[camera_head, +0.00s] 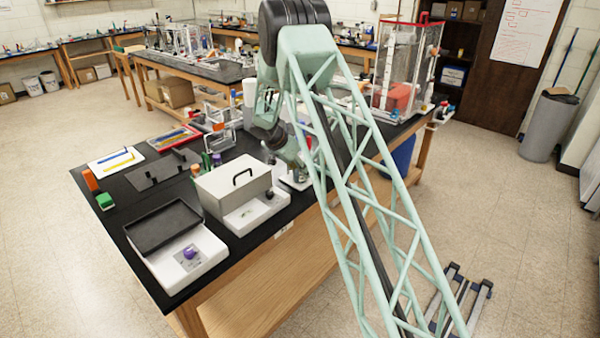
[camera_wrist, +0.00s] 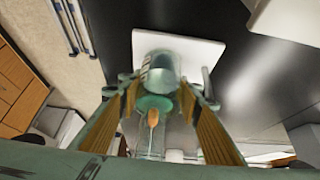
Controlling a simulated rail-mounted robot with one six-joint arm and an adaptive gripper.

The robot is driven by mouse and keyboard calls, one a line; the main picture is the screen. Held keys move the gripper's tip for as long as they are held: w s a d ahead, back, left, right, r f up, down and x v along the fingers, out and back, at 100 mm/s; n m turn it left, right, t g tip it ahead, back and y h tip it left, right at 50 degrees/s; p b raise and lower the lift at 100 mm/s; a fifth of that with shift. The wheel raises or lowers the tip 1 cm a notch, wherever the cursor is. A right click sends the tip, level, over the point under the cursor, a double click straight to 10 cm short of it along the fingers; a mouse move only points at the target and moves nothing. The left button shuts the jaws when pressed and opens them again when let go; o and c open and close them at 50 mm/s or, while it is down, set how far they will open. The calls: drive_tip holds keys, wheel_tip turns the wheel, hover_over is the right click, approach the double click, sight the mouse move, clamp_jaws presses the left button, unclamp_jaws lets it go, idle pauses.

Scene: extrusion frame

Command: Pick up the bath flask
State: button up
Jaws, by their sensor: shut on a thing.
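In the wrist view, the bath flask (camera_wrist: 165,68) shows as a clear, greyish glass shape between my fingers, with a green ring and an orange piece in line with it. My gripper (camera_wrist: 165,92) is shut on it, with a finger on each side. A white plate (camera_wrist: 195,52) is behind the flask; I cannot tell whether they touch. In the head view, my gripper (camera_head: 298,166) is low over the black bench, partly hidden by my arm. The flask is too small and covered there to make out clearly.
A grey box with a black handle (camera_head: 235,190) stands left of my gripper. A balance with a dark lid (camera_head: 190,258) is at the near bench corner. A clear tall enclosure (camera_head: 408,65) stands behind right. Bottles and racks crowd the bench behind.

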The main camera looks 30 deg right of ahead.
drive_tip(key=shift+r, duration=0.25)
drive_tip(key=shift+r, duration=1.35)
drive_tip(key=s+a+b, duration=0.1)
drive_tip(key=s+b, duration=0.1)
drive_tip(key=s, duration=0.5)
drive_tip(key=s+a+r+b, duration=0.1)
drive_tip(key=s+a+b, duration=0.1)
drive_tip(key=s, duration=0.6)
drive_tip(key=shift+s+a+r, duration=0.2)
drive_tip(key=shift+a+r, duration=0.05)
drive_tip(key=shift+a, duration=0.05)
drive_tip(key=shift+s, duration=0.1)
drive_tip(key=shift+a, duration=0.1)
idle(0.3)
